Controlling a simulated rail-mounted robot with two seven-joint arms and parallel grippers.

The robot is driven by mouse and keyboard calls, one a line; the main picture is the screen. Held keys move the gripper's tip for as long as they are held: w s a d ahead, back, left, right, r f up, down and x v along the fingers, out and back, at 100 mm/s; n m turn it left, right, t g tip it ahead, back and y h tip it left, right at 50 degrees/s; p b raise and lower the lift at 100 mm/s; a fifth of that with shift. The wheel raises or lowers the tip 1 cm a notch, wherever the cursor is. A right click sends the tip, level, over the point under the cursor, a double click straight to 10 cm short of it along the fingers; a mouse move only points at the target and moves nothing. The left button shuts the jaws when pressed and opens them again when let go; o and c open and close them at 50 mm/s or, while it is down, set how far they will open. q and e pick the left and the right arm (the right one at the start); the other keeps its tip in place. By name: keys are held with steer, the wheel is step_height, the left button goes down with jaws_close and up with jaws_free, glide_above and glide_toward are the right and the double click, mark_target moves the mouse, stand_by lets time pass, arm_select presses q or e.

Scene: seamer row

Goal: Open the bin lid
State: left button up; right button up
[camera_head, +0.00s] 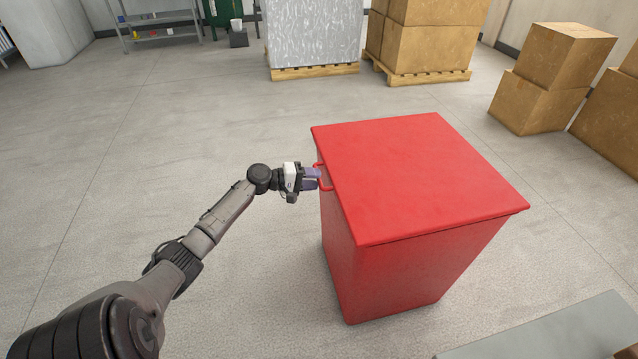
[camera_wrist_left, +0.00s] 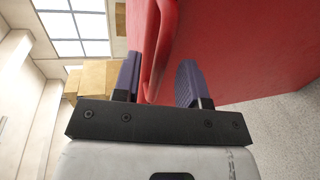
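The red bin (camera_head: 385,275) stands on the floor in the middle of the head view. Its flat red lid (camera_head: 415,170) lies shut on top. A red bar handle (camera_head: 325,186) sticks out from the lid's left edge. My left gripper (camera_head: 313,178) is at that handle. In the left wrist view, the two purple fingers of my left gripper (camera_wrist_left: 157,80) are apart, one on each side of the handle (camera_wrist_left: 160,50). A gap shows between the handle and the right finger, so the gripper looks open around it. My right gripper is not in view.
Stacked cardboard boxes (camera_head: 545,75) stand at the right, and more boxes on a pallet (camera_head: 430,77) at the back. A grey wrapped load (camera_head: 312,30) stands beside them. A grey flat surface (camera_head: 560,335) is at the lower right. The floor left of the bin is clear.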

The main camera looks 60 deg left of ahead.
arm_select(q)
steer(key=shift+x, duration=1.1)
steer(key=shift+c, duration=0.4)
jaws_close()
